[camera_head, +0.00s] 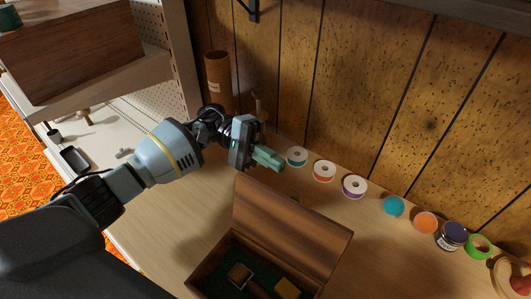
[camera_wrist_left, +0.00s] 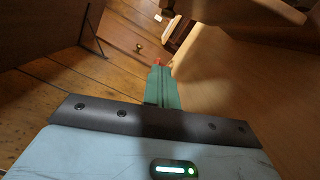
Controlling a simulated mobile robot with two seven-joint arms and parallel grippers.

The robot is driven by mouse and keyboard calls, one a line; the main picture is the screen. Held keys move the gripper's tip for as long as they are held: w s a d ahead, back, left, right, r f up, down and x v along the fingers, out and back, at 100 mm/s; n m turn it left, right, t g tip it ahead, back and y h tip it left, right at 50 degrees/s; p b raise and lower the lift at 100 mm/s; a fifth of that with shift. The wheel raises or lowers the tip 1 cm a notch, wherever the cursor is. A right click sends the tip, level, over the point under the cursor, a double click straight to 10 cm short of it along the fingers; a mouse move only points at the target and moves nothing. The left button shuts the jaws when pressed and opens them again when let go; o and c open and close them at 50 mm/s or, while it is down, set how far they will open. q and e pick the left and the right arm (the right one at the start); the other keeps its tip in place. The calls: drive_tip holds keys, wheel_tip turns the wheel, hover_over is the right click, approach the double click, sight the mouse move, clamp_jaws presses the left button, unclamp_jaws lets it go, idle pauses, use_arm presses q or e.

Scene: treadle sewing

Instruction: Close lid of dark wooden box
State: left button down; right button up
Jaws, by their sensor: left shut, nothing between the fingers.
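The dark wooden box (camera_head: 207,264) stands on the table at the bottom of the head view, cut off by the frame edge. Its lid (camera_head: 290,228) stands open along the far side. Inside are a dark green lining, a brown wooden-handled item (camera_head: 240,274) and a yellow block (camera_head: 287,288). My left gripper (camera_head: 268,158) is shut and empty, beyond the lid's upper left corner and apart from it. Its green fingers also show closed together in the left wrist view (camera_wrist_left: 161,86). My right gripper is not in view.
Several spools and jars line the wall, from a white-and-teal spool (camera_head: 297,156) to a dark jar (camera_head: 452,236). A brown cylinder (camera_head: 218,80) stands at the back. A larger wooden box (camera_head: 70,45) is at upper left. The table (camera_head: 390,262) is clear right of the lid.

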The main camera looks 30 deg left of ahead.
sight(286, 224)
use_arm(q)
drive_tip(key=s+d+r+p, duration=0.1)
drive_tip(key=s+d+p, duration=0.3)
drive_tip(key=s+d, duration=0.1)
drive_tip(key=shift+s+d+r, duration=0.25)
drive_tip(key=shift+d+r, duration=0.05)
drive_tip(key=shift+r, duration=0.05)
